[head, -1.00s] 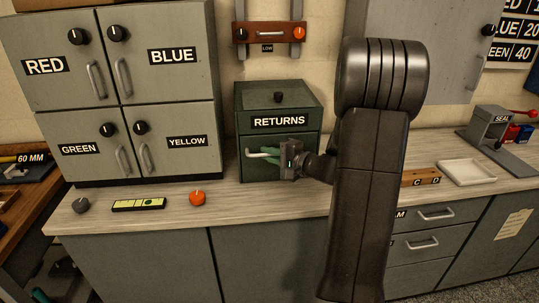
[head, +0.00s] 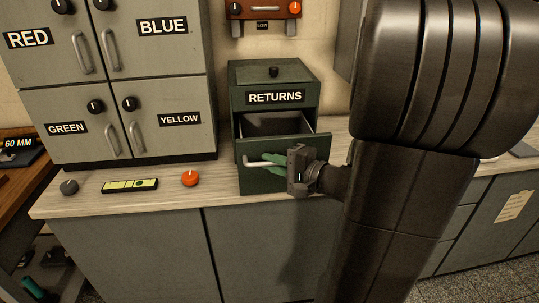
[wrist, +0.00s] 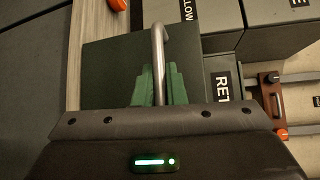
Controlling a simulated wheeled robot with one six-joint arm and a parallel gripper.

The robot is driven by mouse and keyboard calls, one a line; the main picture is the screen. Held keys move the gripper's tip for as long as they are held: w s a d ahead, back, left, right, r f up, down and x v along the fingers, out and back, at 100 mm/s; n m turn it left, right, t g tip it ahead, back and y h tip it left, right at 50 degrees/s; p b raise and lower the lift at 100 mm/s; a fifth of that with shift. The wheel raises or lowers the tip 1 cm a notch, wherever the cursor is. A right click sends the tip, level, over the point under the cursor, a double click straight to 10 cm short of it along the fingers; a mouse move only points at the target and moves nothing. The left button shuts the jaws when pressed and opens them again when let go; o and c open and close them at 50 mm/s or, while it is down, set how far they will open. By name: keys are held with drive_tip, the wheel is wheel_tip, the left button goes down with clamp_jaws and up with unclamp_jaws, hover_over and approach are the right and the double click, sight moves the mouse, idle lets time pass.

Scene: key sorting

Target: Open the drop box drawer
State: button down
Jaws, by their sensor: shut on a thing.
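The dark green drop box labelled RETURNS (head: 240,98) stands on the counter. Its drawer (head: 262,180) is pulled out, and its dark interior (head: 275,124) shows behind the drawer front. My gripper (head: 268,160) is shut on the drawer's metal handle (head: 248,164). In the wrist view the handle (wrist: 158,45) runs between the green fingers of my gripper (wrist: 158,82). The inside of the drawer is only partly visible, and I see nothing lying in it.
Grey lockers labelled RED, BLUE, GREEN and YELLOW (head: 105,75) stand left of the box. An orange knob (head: 190,178), a yellow-green level (head: 130,185) and a grey knob (head: 69,187) lie on the counter (head: 215,195). My arm hides the right side.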

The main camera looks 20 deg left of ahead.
drive_tip(key=shift+s+d, duration=0.55)
drive_tip(key=shift+s, duration=0.35)
drive_tip(key=shift+s+d, duration=0.55)
drive_tip(key=shift+s, duration=0.35)
drive_tip(key=c, duration=1.5)
unclamp_jaws()
drive_tip(key=shift+d, duration=0.15)
drive_tip(key=shift+v, duration=6.8)
drive_tip(key=shift+x, duration=6.75)
